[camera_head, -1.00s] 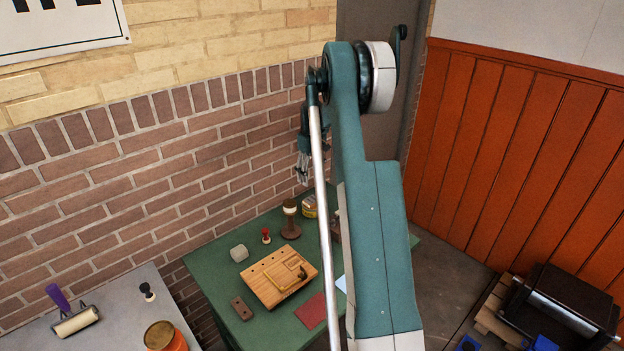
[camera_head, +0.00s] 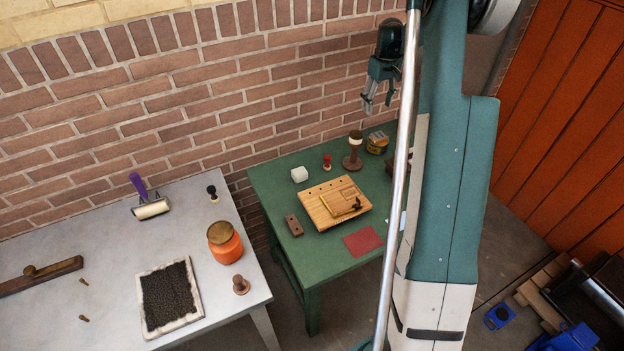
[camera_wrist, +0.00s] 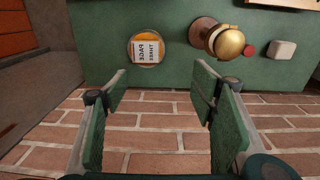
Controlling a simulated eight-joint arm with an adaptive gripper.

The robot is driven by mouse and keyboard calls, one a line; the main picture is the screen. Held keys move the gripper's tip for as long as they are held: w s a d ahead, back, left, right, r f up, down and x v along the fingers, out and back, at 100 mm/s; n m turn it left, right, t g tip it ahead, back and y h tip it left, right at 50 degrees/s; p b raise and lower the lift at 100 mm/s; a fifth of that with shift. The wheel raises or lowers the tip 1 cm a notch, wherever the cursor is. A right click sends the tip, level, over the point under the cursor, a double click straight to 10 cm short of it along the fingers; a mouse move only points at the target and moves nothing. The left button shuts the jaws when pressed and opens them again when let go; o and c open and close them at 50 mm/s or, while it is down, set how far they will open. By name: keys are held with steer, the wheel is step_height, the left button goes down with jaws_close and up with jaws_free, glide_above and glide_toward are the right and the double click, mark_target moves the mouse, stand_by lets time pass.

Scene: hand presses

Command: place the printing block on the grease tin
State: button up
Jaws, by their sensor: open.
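The grease tin (camera_head: 377,149) is a squat yellow tin at the back right of the green table, beside the brown wooden stand. In the wrist view the tin's yellow-orange round rim (camera_wrist: 131,47) shows around a pale square block with lettering, which appears to be the printing block (camera_wrist: 146,51). The block seems to lie flat on the tin's top, within its rim. In the head view this block is too small to make out clearly. My gripper (camera_head: 376,108) hangs above and apart from the tin, open, with nothing between its fingers; it also shows in the wrist view (camera_wrist: 160,82).
On the green table (camera_head: 270,190) are a brass-topped stand (camera_head: 353,152), a red-topped stamp (camera_head: 327,162), a white block (camera_head: 299,174), a wooden board (camera_head: 335,203), a brown block (camera_head: 293,225) and a red sheet (camera_head: 362,241). A brick wall rises behind. My arm hides the table's right side.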

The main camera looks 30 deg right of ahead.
steer(key=s+a+r+t, duration=0.1)
steer(key=s+a+r, duration=0.4)
steer(key=a, duration=0.5)
steer(key=s+a+r+t, duration=0.1)
steer(key=s+a+r, duration=0.2)
steer(key=a+r, duration=0.6)
steer(key=s+a+r+t, duration=0.1)
steer(key=s+a+r, duration=0.4)
steer(key=a, duration=0.6)
steer(key=s+a+f+t, duration=0.1)
steer(key=s+a+t, duration=0.1)
steer(key=s+a, duration=0.8)
steer(key=s+a+f+t, duration=0.1)
steer(key=s+a+f, duration=0.1)
steer(key=s+a, duration=0.9)
steer(key=shift+s+f+t, duration=0.3)
steer(key=shift+s+t, duration=0.1)
steer(key=shift+s, duration=2.2)
